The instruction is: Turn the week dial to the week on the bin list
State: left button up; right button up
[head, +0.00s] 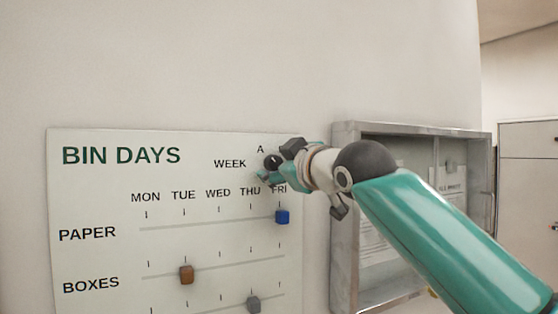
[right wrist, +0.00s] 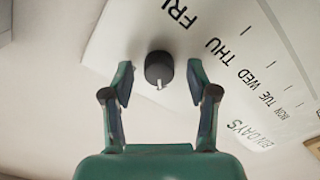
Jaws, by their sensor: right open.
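The week dial (right wrist: 159,68) is a small black round knob with a pale pointer mark on the white BIN DAYS board (head: 110,185). In the head view the dial (head: 271,162) is partly covered by my right gripper (head: 268,172), beside the word WEEK and below the letter A. In the right wrist view my right gripper (right wrist: 158,85) is open, with one finger on each side of the dial and a gap on both sides. A framed case (head: 341,220) to the right holds papers, one of them a small sheet (head: 447,186) too small to read. My left gripper is not in view.
The board has slider rows with a blue knob (head: 282,217) at FRI on PAPER, a brown knob (head: 186,275) near TUE on BOXES, and a grey knob (head: 253,305) lower down. My right arm crosses in front of the case. A pale cabinet (head: 528,180) stands at the far right.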

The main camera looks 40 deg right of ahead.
jog(key=shift+w, duration=0.1)
grip_shut()
dwell(0.3)
